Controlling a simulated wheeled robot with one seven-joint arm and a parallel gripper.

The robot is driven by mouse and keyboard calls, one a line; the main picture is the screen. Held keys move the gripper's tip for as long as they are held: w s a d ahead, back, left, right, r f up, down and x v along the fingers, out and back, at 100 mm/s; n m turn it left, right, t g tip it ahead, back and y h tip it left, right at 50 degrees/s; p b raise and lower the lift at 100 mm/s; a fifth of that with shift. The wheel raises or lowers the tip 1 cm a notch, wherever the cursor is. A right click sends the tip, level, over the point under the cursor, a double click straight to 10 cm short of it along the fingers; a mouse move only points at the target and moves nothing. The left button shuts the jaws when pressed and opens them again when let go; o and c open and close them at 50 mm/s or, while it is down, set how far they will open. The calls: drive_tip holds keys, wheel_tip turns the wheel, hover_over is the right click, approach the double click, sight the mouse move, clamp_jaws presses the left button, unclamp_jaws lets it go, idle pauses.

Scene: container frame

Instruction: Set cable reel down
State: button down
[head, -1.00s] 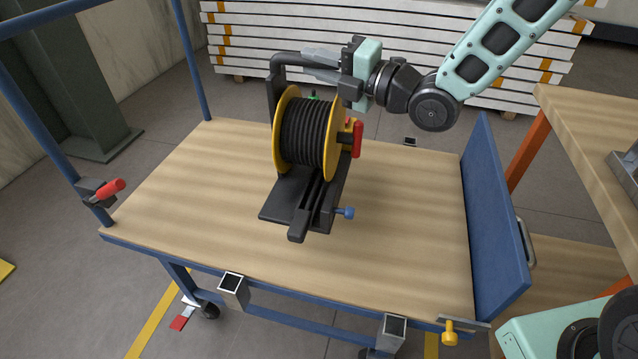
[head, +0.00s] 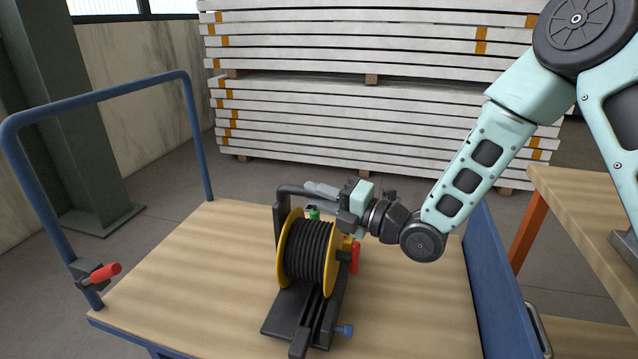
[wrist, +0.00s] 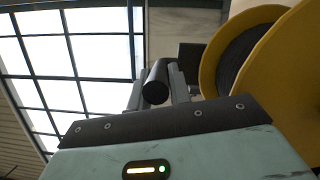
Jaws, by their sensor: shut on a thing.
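The cable reel (head: 308,252) has yellow flanges, black cable wound on it and a black stand with a top handle. It is upright over the wooden deck of the blue cart (head: 180,272); whether its base touches the deck I cannot tell for certain. My gripper (head: 320,189) is shut on the reel's top handle (head: 293,188), coming from the right. In the wrist view the handle's dark bar (wrist: 156,82) lies between the fingers, and a yellow flange (wrist: 262,50) shows at the right. The fingertips are partly hidden in the head view.
A blue push rail (head: 95,100) with a red lever clamp (head: 105,274) stands at the left. A blue end panel (head: 500,280) closes the right side, with a wooden bench (head: 590,210) beyond. Stacked white boards (head: 360,110) stand behind. The deck left of the reel is clear.

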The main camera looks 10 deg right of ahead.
drive_tip(key=shift+f, duration=0.7)
drive_tip(key=c, duration=1.3)
unclamp_jaws()
drive_tip(key=shift+f, duration=0.1)
